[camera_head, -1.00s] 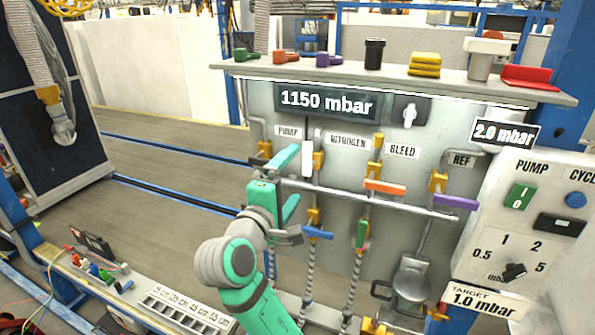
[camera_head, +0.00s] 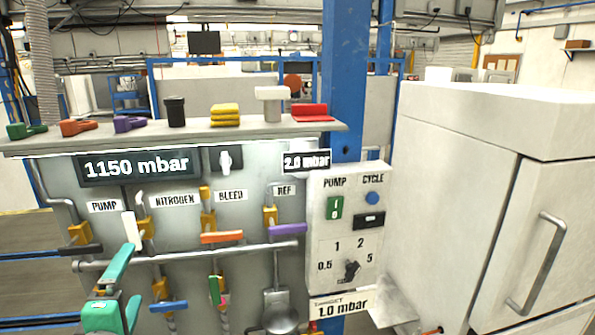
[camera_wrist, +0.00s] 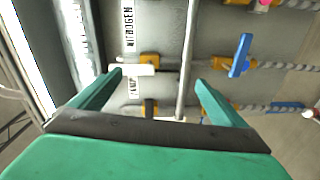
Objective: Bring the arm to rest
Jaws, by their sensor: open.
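My gripper (camera_head: 128,285) is at the lower left of the head view, in front of the valve panel (camera_head: 255,262). Its two green fingers are apart and nothing shows between them. In the wrist view my gripper (camera_wrist: 160,85) is open, facing the panel's pipe (camera_wrist: 187,60) and a white valve handle (camera_wrist: 140,70). In the head view the white handle (camera_head: 131,230) stands upright just above the fingers. I cannot tell whether a finger touches it. The rest of my arm is below the head view's frame.
The panel carries a black handle (camera_head: 80,249), an orange handle (camera_head: 222,237), a purple handle (camera_head: 287,229) and a blue handle (camera_head: 168,306). Loose parts line the shelf (camera_head: 340,128). A control box (camera_head: 350,215) and a large white cabinet (camera_head: 455,200) stand to the right.

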